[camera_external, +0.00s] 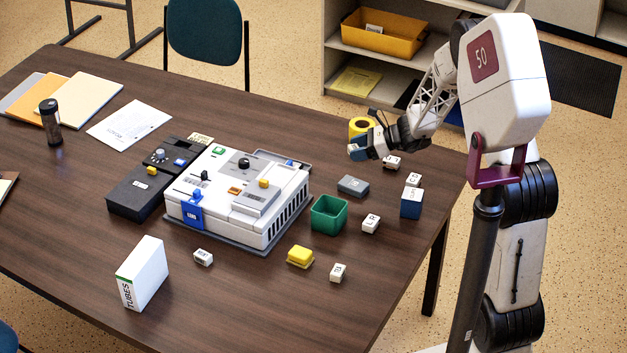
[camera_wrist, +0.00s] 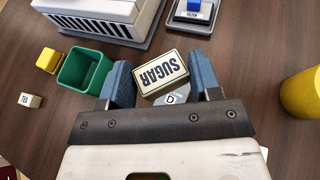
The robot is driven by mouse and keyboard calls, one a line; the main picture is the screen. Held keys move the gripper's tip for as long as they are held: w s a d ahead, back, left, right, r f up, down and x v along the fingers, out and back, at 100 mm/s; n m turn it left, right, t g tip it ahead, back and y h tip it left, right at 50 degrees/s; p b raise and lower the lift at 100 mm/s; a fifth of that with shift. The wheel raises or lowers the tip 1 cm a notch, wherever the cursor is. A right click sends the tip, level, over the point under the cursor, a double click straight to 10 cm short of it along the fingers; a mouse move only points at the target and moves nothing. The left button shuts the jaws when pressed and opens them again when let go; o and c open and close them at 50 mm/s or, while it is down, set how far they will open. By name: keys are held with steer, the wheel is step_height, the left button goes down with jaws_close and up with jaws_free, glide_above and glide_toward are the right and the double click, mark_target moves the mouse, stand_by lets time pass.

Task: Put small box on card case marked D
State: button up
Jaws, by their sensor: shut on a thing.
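My gripper (camera_external: 358,149) is above the right part of the table. In the wrist view, its blue fingers (camera_wrist: 159,66) are shut on a small cream box (camera_wrist: 158,76) with a dark border, lettered SUGAR. The box is hard to make out in the external view. The card case (camera_external: 353,185) is a flat grey piece on the table, between the green bin and the yellow cylinder. In the wrist view the card case (camera_wrist: 172,98) shows a D on a pale patch, partly hidden by the held box and the gripper. The held box appears above it, apart.
A green open bin (camera_external: 329,213) stands near the case, beside a large white device (camera_external: 240,190). A yellow cylinder (camera_external: 362,127) stands behind the gripper. A blue box (camera_external: 411,203), a yellow block (camera_external: 300,256) and several small white lettered blocks lie around. A white TUBES box (camera_external: 146,270) stands at the front.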

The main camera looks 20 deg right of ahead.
glide_above(356, 183)
steer(key=shift+d+f, duration=0.1)
steer(key=shift+f, duration=3.05)
steer(key=shift+f, duration=0.1)
steer(key=shift+f, duration=1.75)
steer(key=shift+f, duration=0.1)
steer(key=o, duration=0.9)
